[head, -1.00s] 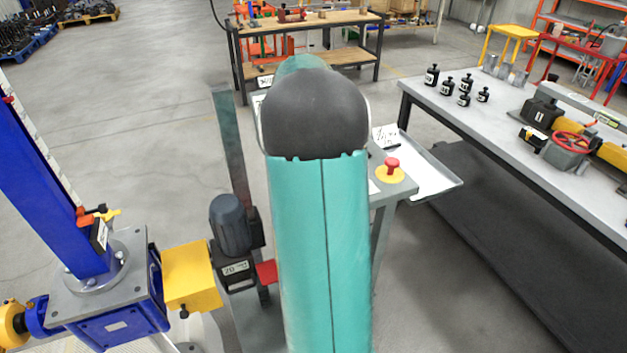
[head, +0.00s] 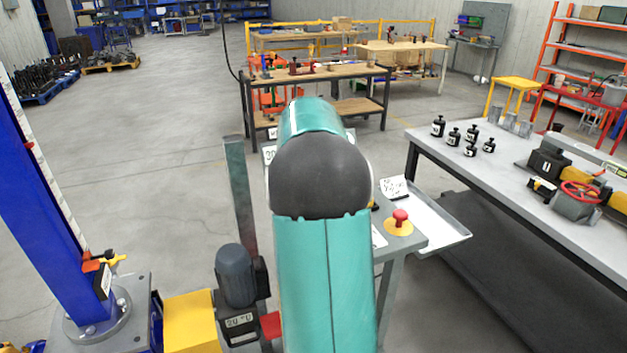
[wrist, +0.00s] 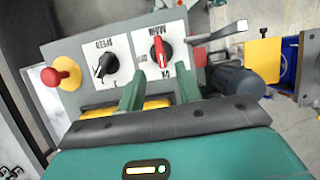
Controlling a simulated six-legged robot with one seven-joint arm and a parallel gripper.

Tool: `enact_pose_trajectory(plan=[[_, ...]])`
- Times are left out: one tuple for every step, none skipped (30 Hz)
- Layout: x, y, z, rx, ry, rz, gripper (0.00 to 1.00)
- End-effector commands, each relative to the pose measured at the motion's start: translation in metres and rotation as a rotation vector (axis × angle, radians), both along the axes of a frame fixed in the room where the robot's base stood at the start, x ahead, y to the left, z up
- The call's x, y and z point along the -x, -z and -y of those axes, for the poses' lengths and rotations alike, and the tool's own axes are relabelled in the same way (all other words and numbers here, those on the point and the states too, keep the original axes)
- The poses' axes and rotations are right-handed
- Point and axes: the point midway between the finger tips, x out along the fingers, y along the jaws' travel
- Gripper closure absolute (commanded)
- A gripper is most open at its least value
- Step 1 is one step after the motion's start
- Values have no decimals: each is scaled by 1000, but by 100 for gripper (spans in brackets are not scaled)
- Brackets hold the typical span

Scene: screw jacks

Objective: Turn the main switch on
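The main switch (wrist: 162,53) is a red lever knob on a white plate lettered MAIN, with ON and OFF marks, on a grey control panel (wrist: 80,95). The lettering appears upside down in the wrist view. The knob's lever lies nearly along the picture's vertical. My gripper (wrist: 160,88) is open and empty, its two green fingers apart below the knob in the picture. I cannot tell whether a finger touches the panel. In the head view my arm hides the switch and most of the panel.
A black SPEED knob (wrist: 106,65) and a red emergency button on yellow (wrist: 60,75) sit beside the switch; the button also shows in the head view (head: 400,220). A grey motor (wrist: 238,83) stands close by. A bench with black weights (head: 455,137) is at right.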

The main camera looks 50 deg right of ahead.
Motion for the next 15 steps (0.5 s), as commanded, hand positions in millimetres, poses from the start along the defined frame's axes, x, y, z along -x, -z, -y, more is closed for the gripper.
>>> enact_pose_trajectory(plan=[[-5, -11, 3, 4, -1, 3, 65], [-7, -17, 4, 3, -2, 2, 65], [-10, -25, 6, 3, -2, 3, 65], [-12, -30, 6, 3, -2, 2, 65], [-13, -35, 7, 2, -3, 2, 65], [-15, -41, 9, 1, -2, 1, 65], [-17, -44, 9, 2, -3, 1, 65], [-18, -48, 10, 1, -2, 1, 65], [-19, -52, 11, 2, -2, 1, 65], [-20, -54, 11, 1, -2, 1, 65], [-20, -56, 11, 1, -1, 1, 65], [-21, -58, 11, 0, -1, 0, 65], [-21, -58, 12, 0, -1, 0, 65], [-21, -59, 12, 0, -1, 0, 65], [-21, -59, 12, 0, -1, -1, 65]])
